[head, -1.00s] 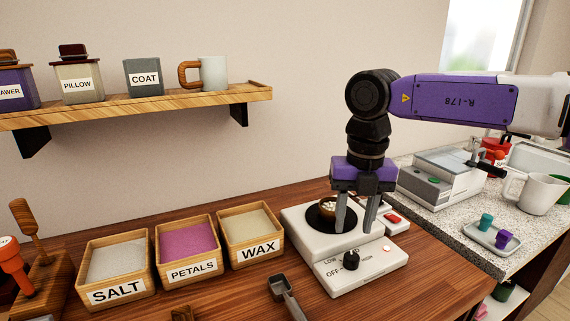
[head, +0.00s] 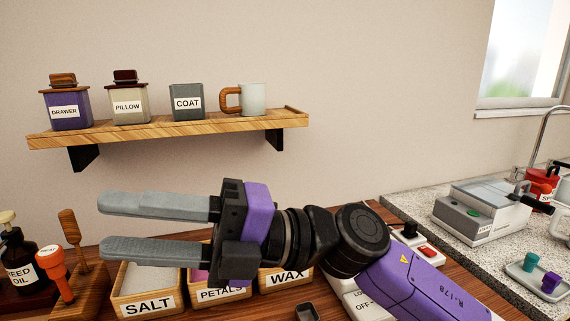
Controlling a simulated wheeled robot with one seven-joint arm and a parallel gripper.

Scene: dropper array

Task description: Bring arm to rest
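My gripper (head: 158,227) is raised in front of the wooden counter and points left, its two grey fingers apart with nothing between them. My purple and black arm comes in from the lower right and bends at the wrist. The gripper and wrist hide parts of the petals box (head: 221,295), the wax box (head: 288,279) and most of the white hot plate (head: 366,306). The small bowl seen earlier on the hot plate is hidden now.
A wooden shelf (head: 170,129) on the wall holds canisters and a mug (head: 252,98). The salt box (head: 148,292), an oil bottle (head: 30,262) and a wooden stand (head: 82,290) are below. A grey-white machine (head: 485,212) and a tray (head: 532,275) are at right.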

